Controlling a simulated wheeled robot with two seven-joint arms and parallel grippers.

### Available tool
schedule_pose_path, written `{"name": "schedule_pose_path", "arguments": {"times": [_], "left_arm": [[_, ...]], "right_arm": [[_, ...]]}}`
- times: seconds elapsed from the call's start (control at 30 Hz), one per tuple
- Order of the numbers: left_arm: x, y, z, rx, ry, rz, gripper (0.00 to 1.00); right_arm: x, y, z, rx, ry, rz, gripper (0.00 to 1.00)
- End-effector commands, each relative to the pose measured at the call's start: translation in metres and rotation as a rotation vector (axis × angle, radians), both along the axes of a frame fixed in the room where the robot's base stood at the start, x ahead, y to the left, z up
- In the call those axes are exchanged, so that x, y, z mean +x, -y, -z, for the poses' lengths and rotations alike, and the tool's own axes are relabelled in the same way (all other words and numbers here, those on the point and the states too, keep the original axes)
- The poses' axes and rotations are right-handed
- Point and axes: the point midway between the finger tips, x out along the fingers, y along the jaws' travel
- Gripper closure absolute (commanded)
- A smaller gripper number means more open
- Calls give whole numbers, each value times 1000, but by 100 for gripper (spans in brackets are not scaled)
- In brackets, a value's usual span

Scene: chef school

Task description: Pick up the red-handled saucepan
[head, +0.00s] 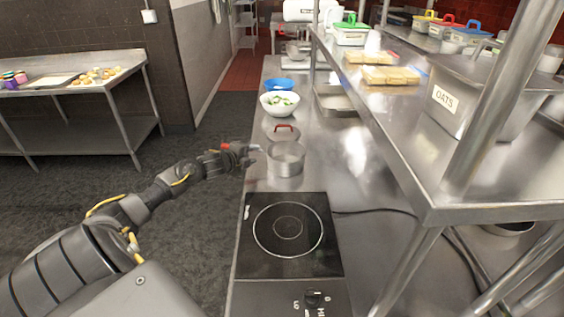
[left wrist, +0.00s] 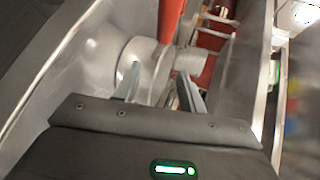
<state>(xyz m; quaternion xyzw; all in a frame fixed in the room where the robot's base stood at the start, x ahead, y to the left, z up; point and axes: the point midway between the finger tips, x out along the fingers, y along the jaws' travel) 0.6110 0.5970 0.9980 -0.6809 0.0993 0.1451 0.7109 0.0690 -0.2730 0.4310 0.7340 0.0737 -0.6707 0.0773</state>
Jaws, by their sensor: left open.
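A steel saucepan (head: 286,160) stands upright on the metal counter, just behind the cooktop, in the head view. A bit of red, apparently its handle, shows to its left beside my gripper. My left gripper (head: 249,154) is at the saucepan's left side, at the handle. In the left wrist view my left gripper (left wrist: 160,74) has its fingers apart, with blurred red and grey surfaces beyond and between them. I cannot tell whether they touch the handle. My right gripper is in neither view.
A black induction cooktop (head: 290,232) lies in front of the saucepan. A steel shelf (head: 400,150) overhangs the counter on the right. The floor at left is open.

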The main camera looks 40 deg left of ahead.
Motion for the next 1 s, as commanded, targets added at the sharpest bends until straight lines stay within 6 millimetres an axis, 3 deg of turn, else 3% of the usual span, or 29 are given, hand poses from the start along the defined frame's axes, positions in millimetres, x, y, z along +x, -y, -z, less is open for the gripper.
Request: {"name": "schedule_pose_path", "arguments": {"times": [0.27, 0.5, 0.7, 1.0], "left_arm": [[6, 0, 2, -2, -1, 0, 59], [32, -4, 10, -5, 1, -1, 59], [49, -6, 20, -2, -1, -1, 59], [52, -6, 22, 0, -1, 1, 59]], "right_arm": [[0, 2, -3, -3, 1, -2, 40], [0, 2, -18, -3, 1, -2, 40], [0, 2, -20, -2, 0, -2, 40], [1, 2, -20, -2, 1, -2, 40]]}}
